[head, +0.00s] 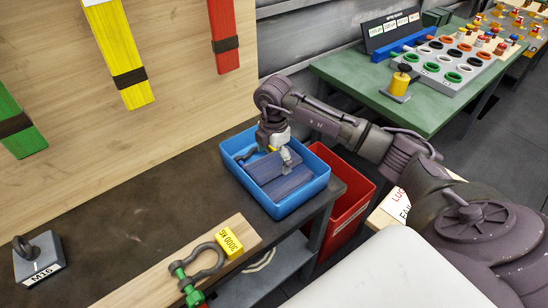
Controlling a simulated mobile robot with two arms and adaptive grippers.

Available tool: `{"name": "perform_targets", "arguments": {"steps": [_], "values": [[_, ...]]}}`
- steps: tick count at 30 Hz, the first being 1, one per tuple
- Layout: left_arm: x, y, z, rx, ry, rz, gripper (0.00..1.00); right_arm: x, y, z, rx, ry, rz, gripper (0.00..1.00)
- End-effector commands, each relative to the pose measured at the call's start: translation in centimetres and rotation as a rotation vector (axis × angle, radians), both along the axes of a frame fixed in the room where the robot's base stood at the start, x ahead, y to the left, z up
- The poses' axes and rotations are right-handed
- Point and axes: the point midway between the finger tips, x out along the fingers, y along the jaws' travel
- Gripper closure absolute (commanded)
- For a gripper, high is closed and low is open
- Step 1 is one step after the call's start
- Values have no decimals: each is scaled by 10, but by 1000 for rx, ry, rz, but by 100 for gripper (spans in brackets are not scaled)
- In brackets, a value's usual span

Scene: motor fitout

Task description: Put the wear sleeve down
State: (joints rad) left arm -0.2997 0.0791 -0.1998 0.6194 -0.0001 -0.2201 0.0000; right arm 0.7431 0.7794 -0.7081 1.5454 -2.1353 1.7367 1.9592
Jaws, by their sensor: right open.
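My right gripper (281,158) reaches down into the blue bin (313,163) on the dark bench, and its jaws are open. Dark blue flat pieces (288,181) lie in the bin, right under and beside the fingertips. One of them looks like the wear sleeve, but I cannot tell which. The gripper hides part of them, and I cannot tell whether the fingertips touch them. My left gripper is out of view.
A red bin (349,207) stands below the bench's right edge. A shackle (205,262) with a yellow tag (229,244) lies on a wooden board in front. Green, yellow (122,52) and red straps with dark bands hang behind. A green table (440,112) stands at right.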

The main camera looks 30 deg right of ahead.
Motion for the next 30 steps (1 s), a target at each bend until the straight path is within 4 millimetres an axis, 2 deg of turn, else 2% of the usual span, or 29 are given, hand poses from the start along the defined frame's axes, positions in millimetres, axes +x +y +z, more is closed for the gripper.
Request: {"name": "perform_targets", "arguments": {"steps": [4, 7, 15, 21, 25, 30], "values": [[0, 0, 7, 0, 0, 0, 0, 0, 0, 11, 0, -2, 0, 0], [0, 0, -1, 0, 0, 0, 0, 2, 0, 22, 0, -6, 1, 0], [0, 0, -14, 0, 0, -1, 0, 2, 0, 81, 1, -7, 1, 0], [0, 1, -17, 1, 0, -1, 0, 1, -1, 116, -1, -4, 0, 0], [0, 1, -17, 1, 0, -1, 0, 1, 0, 125, 0, -3, -1, 0], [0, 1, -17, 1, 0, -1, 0, 0, 0, 128, 0, 0, -1, 0]]}}
